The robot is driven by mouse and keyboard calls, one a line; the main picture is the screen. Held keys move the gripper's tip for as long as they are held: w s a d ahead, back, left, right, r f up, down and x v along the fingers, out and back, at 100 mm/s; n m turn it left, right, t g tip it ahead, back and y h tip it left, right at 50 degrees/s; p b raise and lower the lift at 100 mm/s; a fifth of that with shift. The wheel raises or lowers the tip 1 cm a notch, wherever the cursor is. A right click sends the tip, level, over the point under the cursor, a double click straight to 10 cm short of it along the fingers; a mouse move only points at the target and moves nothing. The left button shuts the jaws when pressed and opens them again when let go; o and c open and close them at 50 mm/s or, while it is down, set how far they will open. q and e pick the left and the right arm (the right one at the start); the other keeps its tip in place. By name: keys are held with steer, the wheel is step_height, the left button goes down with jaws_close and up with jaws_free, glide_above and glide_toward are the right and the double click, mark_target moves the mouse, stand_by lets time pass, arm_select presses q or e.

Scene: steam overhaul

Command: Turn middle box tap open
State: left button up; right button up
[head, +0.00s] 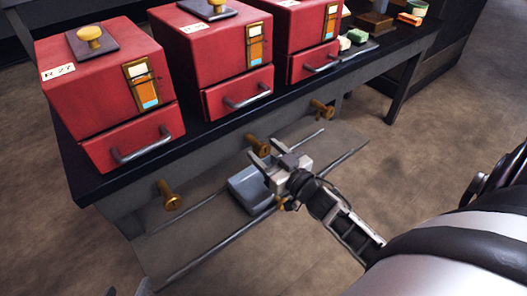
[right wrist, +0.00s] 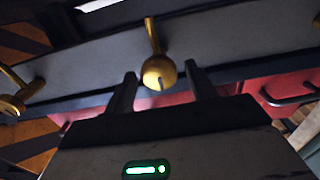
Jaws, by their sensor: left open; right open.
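Three red boxes stand in a row on a dark bench; the middle box (head: 213,50) has a yellow knob on top and a grey drawer handle. The middle brass tap (head: 262,143) sticks out from the bench front below it. My right gripper (head: 267,158) is open at this tap and partly covers it. In the right wrist view the tap's round end (right wrist: 158,73) shows between the two spread fingertips, with no clear contact visible. Only small tips of my left gripper (head: 128,290) show at the bottom edge, apart and empty.
Another brass tap (head: 169,196) is at the left and one (head: 321,109) at the right on the bench front. A grey bin (head: 249,190) sits on the low shelf (head: 200,222) under my right gripper. Open floor (head: 420,140) lies to the right.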

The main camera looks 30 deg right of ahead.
steer(key=shift+w, duration=0.75)
steer(key=c, duration=0.9)
